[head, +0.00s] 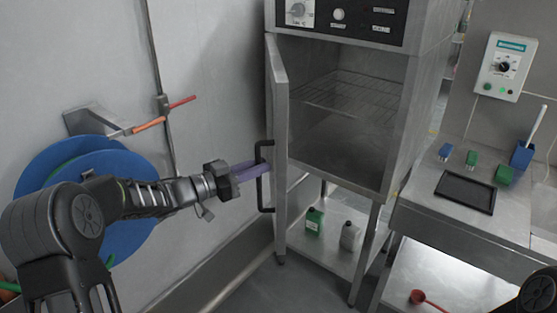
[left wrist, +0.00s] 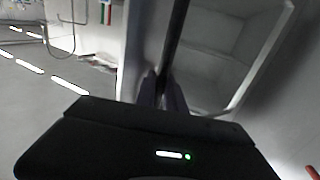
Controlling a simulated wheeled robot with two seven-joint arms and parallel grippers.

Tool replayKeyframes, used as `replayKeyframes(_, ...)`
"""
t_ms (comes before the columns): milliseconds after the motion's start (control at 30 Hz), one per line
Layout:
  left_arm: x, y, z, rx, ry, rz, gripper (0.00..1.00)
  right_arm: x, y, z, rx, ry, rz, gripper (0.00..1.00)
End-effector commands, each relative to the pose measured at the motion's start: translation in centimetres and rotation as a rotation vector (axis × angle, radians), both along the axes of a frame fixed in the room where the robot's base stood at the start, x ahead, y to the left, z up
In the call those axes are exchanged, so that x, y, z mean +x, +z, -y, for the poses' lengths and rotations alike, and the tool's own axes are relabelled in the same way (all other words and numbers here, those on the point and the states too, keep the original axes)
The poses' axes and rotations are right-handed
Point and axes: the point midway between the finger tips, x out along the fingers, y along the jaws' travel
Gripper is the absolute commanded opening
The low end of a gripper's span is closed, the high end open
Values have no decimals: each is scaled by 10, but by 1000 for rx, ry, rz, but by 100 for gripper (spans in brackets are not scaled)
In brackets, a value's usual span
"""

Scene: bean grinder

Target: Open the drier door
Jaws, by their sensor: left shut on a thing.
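The drier (head: 402,120) is a steel cabinet on legs with a wire rack (head: 345,92) inside. Its door (head: 281,150) is swung wide open to the left, so the inside shows. A black bar handle (head: 262,178) is on the door's outer face. My left gripper (head: 256,167) has its purple fingers at the handle and is shut on it. In the left wrist view the fingers (left wrist: 161,92) close around the dark handle bar (left wrist: 174,40). Of my right arm only a dark part shows at the lower right corner; its gripper is out of view.
Blue hose reels (head: 70,170) hang on the left wall near my left arm. A green bottle (head: 314,221) and a grey bottle (head: 350,236) stand on the shelf below the drier. A steel bench (head: 420,205) with a black tray (head: 465,192) stands at the right.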

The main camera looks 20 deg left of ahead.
Motion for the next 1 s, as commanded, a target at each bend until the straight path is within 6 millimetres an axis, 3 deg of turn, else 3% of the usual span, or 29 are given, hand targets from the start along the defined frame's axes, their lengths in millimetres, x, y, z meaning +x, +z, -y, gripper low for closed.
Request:
replayKeyframes(100,-5,2,-26,-1,7,-1,0,-1,9,1,-2,-1,-3,36)
replayKeyframes(300,-9,1,-48,-1,8,0,0,-1,12,1,-3,-1,-5,36)
replayKeyframes(700,-9,1,-51,-1,8,2,0,-2,12,1,-3,-1,-5,36)
replayKeyframes(733,-9,1,-51,-1,9,3,16,-2,12,1,-3,-1,-5,36)
replayKeyframes(1000,-9,1,-51,0,8,1,35,-2,12,1,-3,-1,-5,36)
